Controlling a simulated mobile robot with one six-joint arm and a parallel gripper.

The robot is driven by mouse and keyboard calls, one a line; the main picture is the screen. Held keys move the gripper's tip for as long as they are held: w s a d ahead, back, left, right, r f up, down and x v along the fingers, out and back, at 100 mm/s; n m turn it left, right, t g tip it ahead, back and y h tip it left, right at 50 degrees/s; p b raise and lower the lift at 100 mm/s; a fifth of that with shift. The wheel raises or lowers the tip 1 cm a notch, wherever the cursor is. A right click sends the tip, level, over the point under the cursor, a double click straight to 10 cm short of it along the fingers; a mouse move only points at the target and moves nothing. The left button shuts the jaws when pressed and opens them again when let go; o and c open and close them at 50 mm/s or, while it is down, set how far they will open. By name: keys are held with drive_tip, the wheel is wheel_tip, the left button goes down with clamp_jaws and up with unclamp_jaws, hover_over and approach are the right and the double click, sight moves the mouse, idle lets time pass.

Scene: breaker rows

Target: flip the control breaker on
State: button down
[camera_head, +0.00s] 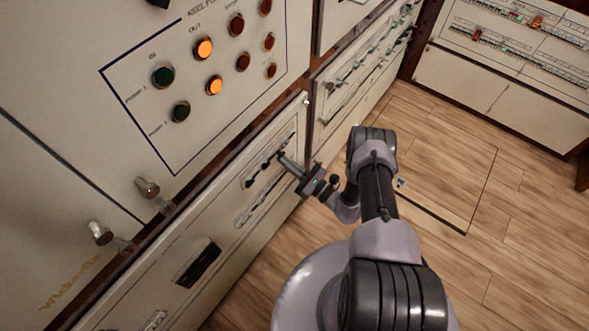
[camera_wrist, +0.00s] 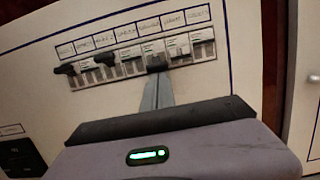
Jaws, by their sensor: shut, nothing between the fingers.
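A row of several small breakers (camera_wrist: 130,60) runs across a cream panel in the wrist view, each under a boxed label too blurred to read surely. Which one is the control breaker I cannot tell. The same row (camera_head: 262,170) shows small on the lower cabinet front in the head view. My gripper (camera_wrist: 157,78) is shut and empty. Its tips are at a black breaker lever (camera_wrist: 157,62) right of the row's middle and partly hide what is below it; contact is unclear. In the head view my gripper (camera_head: 284,158) reaches the right part of the row.
Black levers at the left (camera_wrist: 65,69) and left-middle (camera_wrist: 105,59) of the row stick out. A panel with lit orange buttons (camera_head: 204,48) is above. Metal knobs (camera_head: 147,188) and a black recess (camera_head: 198,263) are to the left. Wooden floor (camera_head: 450,150) is open at right.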

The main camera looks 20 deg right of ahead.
sight(282, 155)
drive_tip(key=shift+d+r+g+h+p, duration=0.1)
drive_tip(key=shift+r+g+h+p, duration=0.35)
drive_tip(key=shift+p, duration=0.4)
drive_tip(key=r+g+h+p, duration=0.1)
drive_tip(key=p, duration=0.1)
drive_tip(key=r+g+h+p, duration=0.1)
drive_tip(key=g+p, duration=0.1)
drive_tip(key=p, duration=0.1)
drive_tip(key=s+r+g+h+p, duration=0.1)
drive_tip(key=g+h+p, duration=0.1)
drive_tip(key=p, duration=0.1)
drive_tip(key=shift+d+r+g, duration=0.2)
drive_tip(key=shift+d+g, duration=0.05)
drive_tip(key=shift+d, duration=0.1)
drive_tip(key=shift+r+p, duration=0.6)
drive_tip(key=shift+p, duration=0.1)
